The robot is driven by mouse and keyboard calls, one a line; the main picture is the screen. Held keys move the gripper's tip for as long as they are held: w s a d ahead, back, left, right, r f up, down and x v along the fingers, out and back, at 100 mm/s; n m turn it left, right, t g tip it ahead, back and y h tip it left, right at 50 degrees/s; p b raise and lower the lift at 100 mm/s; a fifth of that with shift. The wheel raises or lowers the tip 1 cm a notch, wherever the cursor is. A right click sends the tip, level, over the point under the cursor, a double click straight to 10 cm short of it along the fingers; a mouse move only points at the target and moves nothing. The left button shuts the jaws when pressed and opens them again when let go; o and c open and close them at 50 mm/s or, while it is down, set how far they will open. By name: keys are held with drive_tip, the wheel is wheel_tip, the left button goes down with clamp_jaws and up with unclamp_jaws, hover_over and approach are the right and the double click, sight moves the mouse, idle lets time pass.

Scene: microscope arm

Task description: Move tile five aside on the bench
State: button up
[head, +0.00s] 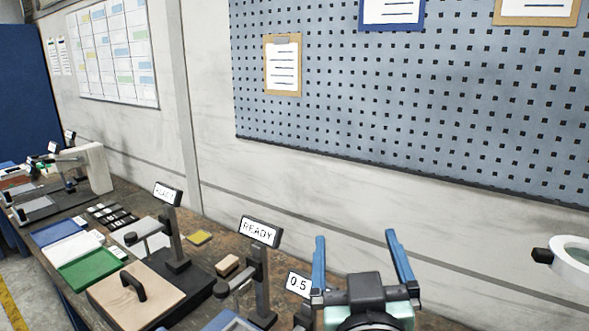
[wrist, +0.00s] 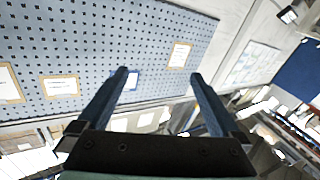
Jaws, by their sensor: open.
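My gripper (head: 356,238) is open and empty at the lower right of the head view, its two blue fingers pointing up in front of the wall. In the wrist view the open gripper (wrist: 160,75) has nothing between its fingers, only the wall behind. I cannot make out a tile marked five in either view. Several small dark tiles or slots with pale marks (head: 111,214) lie on the bench at the left, well away from my gripper. The wooden bench (head: 203,259) runs along the wall; its near part is cut off by the frame.
A READY sign (head: 260,231) and a 0.5 sign (head: 298,284) stand near my gripper. A wooden lid with a black handle (head: 120,298), a green tray (head: 90,268), a small wooden block (head: 228,265) and a yellow pad (head: 199,238) occupy the bench. A ring-shaped lamp or magnifier (head: 570,260) juts in at right.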

drive_tip(key=s+a+r+t, duration=0.2)
drive_tip(key=s+r+t, duration=0.1)
drive_tip(key=r, duration=0.5)
drive_tip(key=s+a+r+t+y, duration=0.1)
drive_tip(key=s+a+r+t, duration=0.2)
drive_tip(key=r, duration=0.6)
drive_tip(key=s+a+r+m+t, duration=0.1)
drive_tip(key=s+a+r+t, duration=0.2)
drive_tip(key=s+r, duration=0.3)
wheel_tip(320, 180, up, 3)
drive_tip(key=shift+f+y, duration=0.1)
drive_tip(key=shift+y, duration=0.2)
drive_tip(key=shift+s, duration=0.1)
